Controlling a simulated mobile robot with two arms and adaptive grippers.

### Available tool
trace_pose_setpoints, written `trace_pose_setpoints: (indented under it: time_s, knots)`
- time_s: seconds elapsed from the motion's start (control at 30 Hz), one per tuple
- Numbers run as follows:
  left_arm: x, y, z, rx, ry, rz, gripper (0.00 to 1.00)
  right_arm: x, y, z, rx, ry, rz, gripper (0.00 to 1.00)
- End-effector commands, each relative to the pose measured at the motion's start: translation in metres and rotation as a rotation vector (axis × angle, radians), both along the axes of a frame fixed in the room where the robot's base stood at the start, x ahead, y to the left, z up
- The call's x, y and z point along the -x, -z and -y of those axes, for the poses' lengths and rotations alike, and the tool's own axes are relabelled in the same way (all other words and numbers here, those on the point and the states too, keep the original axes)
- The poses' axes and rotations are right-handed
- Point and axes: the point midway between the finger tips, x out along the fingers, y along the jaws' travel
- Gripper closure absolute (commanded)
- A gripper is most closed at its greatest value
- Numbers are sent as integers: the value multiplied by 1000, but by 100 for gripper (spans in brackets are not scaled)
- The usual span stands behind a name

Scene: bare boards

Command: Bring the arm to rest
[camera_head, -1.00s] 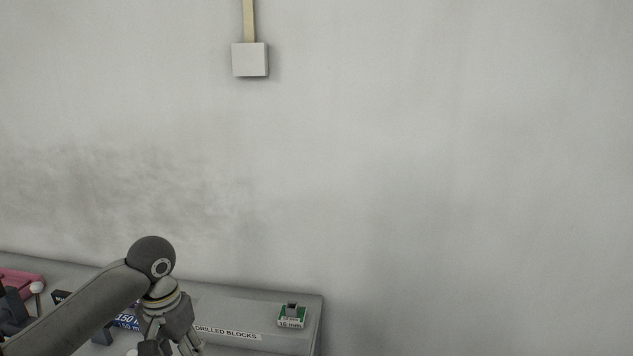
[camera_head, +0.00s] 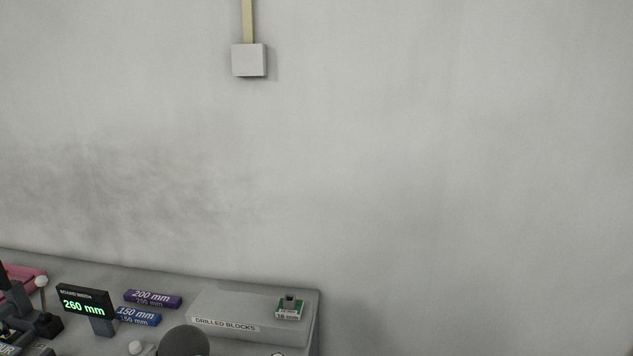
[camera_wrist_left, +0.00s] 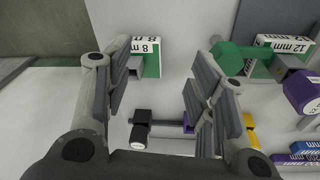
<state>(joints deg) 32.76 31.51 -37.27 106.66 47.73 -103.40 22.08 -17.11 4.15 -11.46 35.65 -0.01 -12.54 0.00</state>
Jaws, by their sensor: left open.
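My left gripper (camera_wrist_left: 162,60) shows in the left wrist view with its two fingers apart and nothing held between them. Beyond the fingers are a light surface and a green-and-white block marked 8 mm (camera_wrist_left: 148,58), partly covered by the left finger. In the head view only a dark rounded joint of my arm (camera_head: 184,342) shows at the bottom edge; the gripper itself is out of that view. My right gripper shows in neither view.
The bench holds a display reading 260 mm (camera_head: 84,305), a purple 200 mm block (camera_head: 152,298), a blue 150 mm block (camera_head: 138,316) and a grey drilled-blocks stand (camera_head: 240,303) with a small green block (camera_head: 289,308). A black-ended tool (camera_wrist_left: 142,130) lies below the fingers.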

Motion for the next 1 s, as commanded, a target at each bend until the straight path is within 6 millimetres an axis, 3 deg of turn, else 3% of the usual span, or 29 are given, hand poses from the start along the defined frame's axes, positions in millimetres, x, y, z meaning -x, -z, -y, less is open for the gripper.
trace_pose_setpoints:
  time_s: [0.03, 0.2, 0.37, 0.6, 1.0]
  knots:
    - [16, 14, 13, 28, 21, 6, 49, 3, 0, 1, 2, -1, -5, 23]
    - [54, 39, 38, 94, 41, 71, 49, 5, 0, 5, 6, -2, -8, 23]
    - [91, 54, 45, 130, 10, 128, 49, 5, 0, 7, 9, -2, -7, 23]
    - [144, 65, 23, 103, -94, 188, 49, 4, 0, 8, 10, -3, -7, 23]
    - [207, 66, -31, -33, -220, 207, 49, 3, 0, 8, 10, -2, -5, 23]
